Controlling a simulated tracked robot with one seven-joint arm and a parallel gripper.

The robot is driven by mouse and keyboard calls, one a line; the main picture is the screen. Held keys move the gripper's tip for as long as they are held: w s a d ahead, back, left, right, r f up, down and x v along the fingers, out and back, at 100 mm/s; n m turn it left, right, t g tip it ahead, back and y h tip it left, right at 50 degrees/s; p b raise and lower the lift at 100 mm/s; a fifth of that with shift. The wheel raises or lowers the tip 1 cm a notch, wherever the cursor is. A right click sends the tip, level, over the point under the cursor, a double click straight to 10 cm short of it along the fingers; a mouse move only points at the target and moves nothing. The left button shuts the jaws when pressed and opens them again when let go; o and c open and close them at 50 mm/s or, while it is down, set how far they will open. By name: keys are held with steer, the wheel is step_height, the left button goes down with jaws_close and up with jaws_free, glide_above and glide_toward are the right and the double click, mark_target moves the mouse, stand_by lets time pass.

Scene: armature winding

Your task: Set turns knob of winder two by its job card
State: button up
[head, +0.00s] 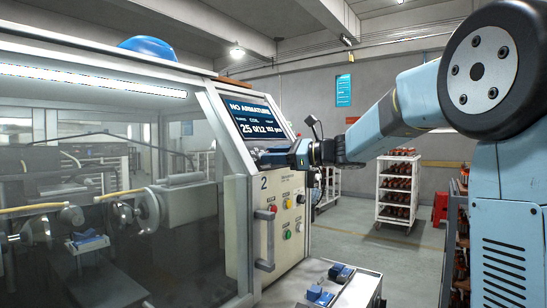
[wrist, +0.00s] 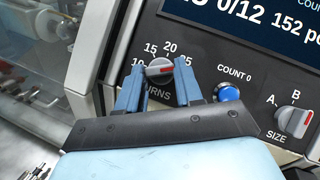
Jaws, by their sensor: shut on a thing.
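Winder two is the cabinet marked "2" (head: 264,182), with a slanted control panel. Its turns knob (wrist: 160,69) is grey with a red mark that points right, towards the 25 of a scale showing 10, 15, 20 and a partly covered 25. My gripper (wrist: 161,80) is shut on this knob, one blue finger on each side. In the head view my gripper (head: 278,158) is at the panel below the screen (head: 262,118), hiding the knob. The screen reads "NO ARMATURE", "25" and "0/12". I cannot make out a job card.
A blue count button (wrist: 228,92) sits just right of the gripper, with the A/B size knob (wrist: 293,121) beyond it. A door handle (head: 266,240) juts out below. A bench with blue parts (head: 335,290) stands in front; a white rack (head: 398,190) is behind.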

steer(key=n+g+h, duration=0.1)
steer(key=n+g, duration=0.1)
steer(key=n, duration=0.2)
steer(key=n+g+h, duration=0.1)
steer(key=n+g, duration=0.1)
steer(key=n, duration=0.3)
steer(key=w+n+g+h, duration=0.1)
steer(key=n+g, duration=0.2)
steer(key=n, duration=0.1)
steer(key=shift+r+n+h, duration=0.3)
steer(key=shift+r, duration=0.1)
steer(key=shift+f, duration=0.1)
steer(key=o, duration=1)
steer(key=shift+o, duration=0.2)
steer(key=v, duration=1.3)
steer(key=shift+d+r, duration=0.25)
steer(key=shift+r, duration=0.1)
steer(key=shift+w, duration=0.1)
